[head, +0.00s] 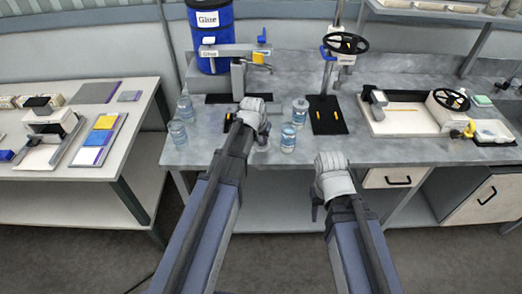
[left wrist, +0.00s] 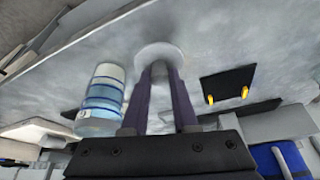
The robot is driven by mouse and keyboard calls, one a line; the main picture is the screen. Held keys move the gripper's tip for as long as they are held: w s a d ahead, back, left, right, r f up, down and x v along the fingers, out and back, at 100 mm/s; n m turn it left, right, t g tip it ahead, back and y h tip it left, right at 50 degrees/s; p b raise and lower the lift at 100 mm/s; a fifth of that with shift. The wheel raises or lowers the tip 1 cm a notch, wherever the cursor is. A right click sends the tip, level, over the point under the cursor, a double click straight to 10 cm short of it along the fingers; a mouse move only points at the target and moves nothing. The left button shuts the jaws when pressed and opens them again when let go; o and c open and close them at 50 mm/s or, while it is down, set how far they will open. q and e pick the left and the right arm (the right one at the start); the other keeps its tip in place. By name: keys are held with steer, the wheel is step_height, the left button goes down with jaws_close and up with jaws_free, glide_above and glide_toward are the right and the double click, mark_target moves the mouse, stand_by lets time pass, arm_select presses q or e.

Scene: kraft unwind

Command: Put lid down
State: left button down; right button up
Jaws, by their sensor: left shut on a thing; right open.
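My left gripper (head: 262,137) reaches over the grey bench, pointing down. In the left wrist view its two purple fingers (left wrist: 160,80) are shut on a pale round lid (left wrist: 160,52), which is at or close to the bench top; I cannot tell whether it touches. A clear jar with a blue label (head: 288,137) stands just right of this gripper and also shows in the left wrist view (left wrist: 103,100). Another jar (head: 300,111) stands behind it. My right gripper (head: 316,207) is open and empty in front of the bench edge.
Two more jars (head: 177,133) (head: 186,108) stand at the bench's left end. A blue glue barrel (head: 210,35), a black pad (head: 326,117) under a hand-wheel stand and a tray (head: 405,115) lie further back or right. A side table (head: 80,170) stands left.

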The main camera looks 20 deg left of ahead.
mark_target(261, 144)
arm_select(q)
steer(key=shift+f, duration=0.1)
step_height(261, 144, down, 3)
steer(key=b, duration=0.3)
steer(key=shift+f+b, duration=0.2)
steer(key=shift+b, duration=0.15)
steer(key=shift+f, duration=0.2)
steer(key=c, duration=0.7)
jaws_free()
steer(key=shift+r, duration=0.1)
